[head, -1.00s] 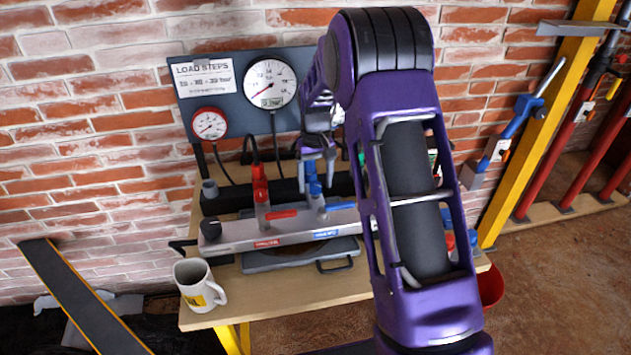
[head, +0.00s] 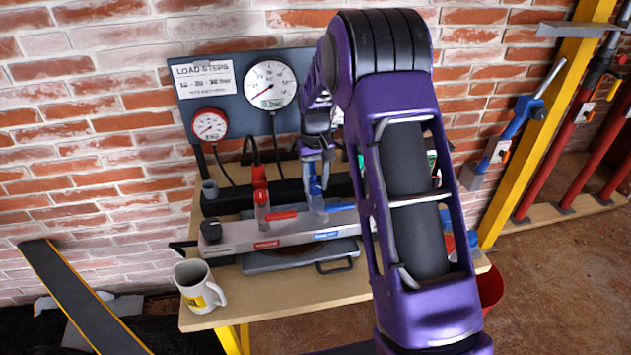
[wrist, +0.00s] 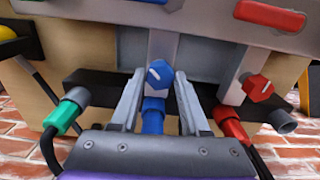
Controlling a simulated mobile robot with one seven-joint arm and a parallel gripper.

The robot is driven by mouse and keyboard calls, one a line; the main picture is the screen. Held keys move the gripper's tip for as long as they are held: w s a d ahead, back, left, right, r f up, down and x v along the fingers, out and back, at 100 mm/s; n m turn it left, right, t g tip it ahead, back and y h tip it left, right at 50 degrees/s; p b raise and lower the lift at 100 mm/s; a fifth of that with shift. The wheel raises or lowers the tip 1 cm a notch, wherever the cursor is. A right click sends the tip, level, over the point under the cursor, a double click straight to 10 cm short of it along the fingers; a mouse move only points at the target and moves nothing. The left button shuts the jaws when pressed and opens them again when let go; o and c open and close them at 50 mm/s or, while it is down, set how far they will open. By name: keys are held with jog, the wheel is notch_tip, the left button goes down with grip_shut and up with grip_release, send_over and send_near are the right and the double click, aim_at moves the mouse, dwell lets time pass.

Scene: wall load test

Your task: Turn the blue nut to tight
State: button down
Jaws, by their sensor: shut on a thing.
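The blue nut (wrist: 159,73), with a pale line across its face, sits between my fingertips in the wrist view. My gripper (wrist: 160,80) is shut on it, one grey finger on each side. A blue hose fitting (wrist: 153,115) lies between the fingers, nearer the palm. In the head view my gripper (head: 318,187) reaches down to the blue valve on the grey manifold (head: 285,233); the fingers mostly hide the nut there. The blue lever (head: 341,207) lies to the right of the gripper.
A red nut (wrist: 258,88) and red hose fitting (wrist: 232,125) are beside the gripper, with a green fitting (wrist: 66,115) on the other side. Two gauges, white (head: 270,87) and red (head: 209,125), hang behind. A mug (head: 199,287) stands at the bench's front left.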

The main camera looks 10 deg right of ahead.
aim_at(315, 186)
jog(key=m+p, duration=0.1)
jog(key=m, duration=0.4)
jog(key=shift+m+p, duration=0.6)
jog(key=shift+m, duration=1.6)
jog(key=shift+c, duration=2)
grip_release()
notch_tip(315, 186, up, 17)
jog(key=p, duration=0.1)
jog(key=shift+r, duration=0.15)
